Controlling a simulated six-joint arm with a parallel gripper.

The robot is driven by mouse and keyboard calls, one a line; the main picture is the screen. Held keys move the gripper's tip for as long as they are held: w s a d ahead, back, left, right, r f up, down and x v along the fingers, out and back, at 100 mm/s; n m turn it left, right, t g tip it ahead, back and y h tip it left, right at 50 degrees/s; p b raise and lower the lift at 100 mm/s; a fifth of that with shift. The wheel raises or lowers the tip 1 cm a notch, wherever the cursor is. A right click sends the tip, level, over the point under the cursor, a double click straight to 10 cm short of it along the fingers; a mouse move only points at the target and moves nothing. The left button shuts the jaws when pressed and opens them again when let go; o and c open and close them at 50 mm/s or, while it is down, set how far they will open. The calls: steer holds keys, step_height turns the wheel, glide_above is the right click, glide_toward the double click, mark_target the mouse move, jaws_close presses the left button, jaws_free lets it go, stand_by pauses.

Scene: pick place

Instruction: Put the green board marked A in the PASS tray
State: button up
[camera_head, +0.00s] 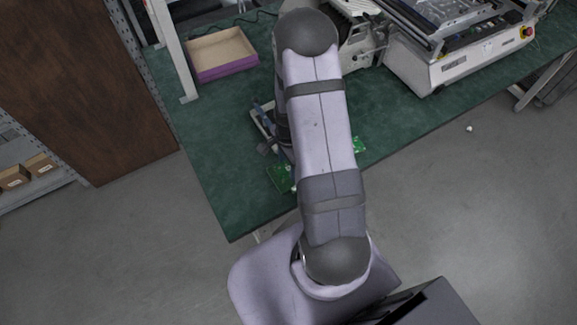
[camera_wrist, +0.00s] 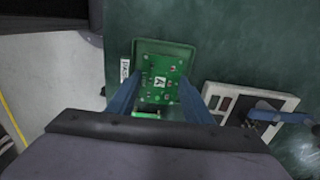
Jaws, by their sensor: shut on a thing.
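The green board marked A (camera_wrist: 157,90) shows in the wrist view between the two blue fingers of my gripper (camera_wrist: 160,82), which is shut on it. It lies over or within the green tray (camera_wrist: 166,46); I cannot tell whether it touches the floor of the tray. A small white label beside the tray (camera_wrist: 124,68) seems to read PASS. In the head view the green tray area (camera_head: 279,178) shows near the front edge of the table, partly hidden by my arm. My gripper is mostly hidden there.
A white frame (camera_wrist: 289,103) with a blue-handled thing (camera_wrist: 272,116) lies right of the tray in the wrist view. Another green piece (camera_head: 359,145) shows right of my arm. A purple-sided box (camera_head: 228,70) and a machine (camera_head: 440,67) stand farther back on the green table (camera_head: 207,165).

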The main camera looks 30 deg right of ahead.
mark_target(288, 168)
steer(key=shift+f, duration=0.85)
steer(key=shift+f, duration=0.1)
steer(key=o, duration=0.6)
steer(key=shift+r, duration=0.25)
steer(key=shift+r+b, duration=1.3)
steer(key=shift+r, duration=4.65)
steer(key=s+a+r+n, duration=0.2)
steer(key=s+a+n, duration=0.1)
steer(key=n, duration=0.3)
steer(key=s+a+r+n, duration=0.2)
steer(key=s+a+n, duration=0.2)
steer(key=n, duration=0.2)
steer(key=s+a+r+n, duration=0.3)
steer(key=s+a+n, duration=0.1)
steer(key=n, duration=0.2)
steer(key=shift+s+a, duration=0.25)
steer(key=shift+s, duration=0.05)
